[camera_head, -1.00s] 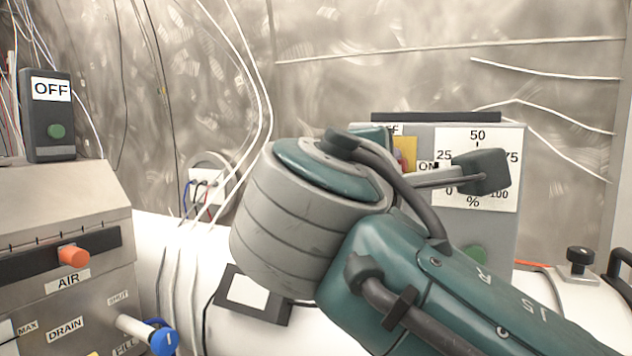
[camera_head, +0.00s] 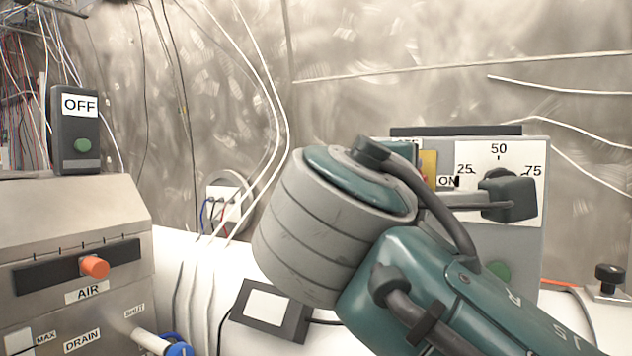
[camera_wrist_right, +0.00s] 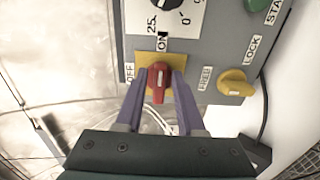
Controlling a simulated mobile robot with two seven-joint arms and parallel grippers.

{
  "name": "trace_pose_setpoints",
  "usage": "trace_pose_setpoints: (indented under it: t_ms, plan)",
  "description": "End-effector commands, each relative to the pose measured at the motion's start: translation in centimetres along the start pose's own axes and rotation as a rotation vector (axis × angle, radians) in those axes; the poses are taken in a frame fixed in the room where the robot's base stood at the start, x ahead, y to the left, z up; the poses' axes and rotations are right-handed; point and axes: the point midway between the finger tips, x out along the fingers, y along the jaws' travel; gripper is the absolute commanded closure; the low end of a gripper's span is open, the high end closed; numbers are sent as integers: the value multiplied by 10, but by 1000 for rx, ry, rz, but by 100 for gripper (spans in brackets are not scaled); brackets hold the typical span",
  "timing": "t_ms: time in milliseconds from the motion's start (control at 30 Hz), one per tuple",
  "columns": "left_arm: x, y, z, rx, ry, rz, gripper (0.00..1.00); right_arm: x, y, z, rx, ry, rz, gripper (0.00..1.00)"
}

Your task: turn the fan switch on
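The fan switch appears to be the red rotary knob (camera_wrist_right: 158,82) on a yellow plate, with OFF at its left and ON above it in the right wrist view. My right gripper (camera_wrist_right: 159,88) has its two purple fingers on either side of the knob, with a narrow gap showing at each side. In the head view my right wrist hides most of the knob; part of its yellow plate (camera_head: 429,168) shows. My left gripper is in no view.
The grey control box also has a percent dial (camera_head: 499,160), partly covered, a green button (camera_head: 498,271), and a yellow lock knob (camera_wrist_right: 236,83) close to the right finger. A steel AIR/DRAIN cabinet (camera_head: 70,215) and an OFF box (camera_head: 76,130) stand at left.

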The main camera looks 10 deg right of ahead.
Motion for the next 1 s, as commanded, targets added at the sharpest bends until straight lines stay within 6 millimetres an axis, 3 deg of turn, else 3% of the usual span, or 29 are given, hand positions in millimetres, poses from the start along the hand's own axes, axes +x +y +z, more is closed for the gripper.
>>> trace_pose_setpoints:
  t_ms: [100, 433, 800, 1000]
  plan:
    - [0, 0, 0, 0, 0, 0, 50, 0, 0, 0, -1, 0, 0, 50]
    - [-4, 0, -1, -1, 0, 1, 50, -8, 1, 0, -3, 1, -1, 50]
    - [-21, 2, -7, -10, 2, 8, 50, -78, 1, 0, -1, 2, -5, 50]
    - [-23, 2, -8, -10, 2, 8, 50, -98, 0, 0, -1, 1, -2, 50]
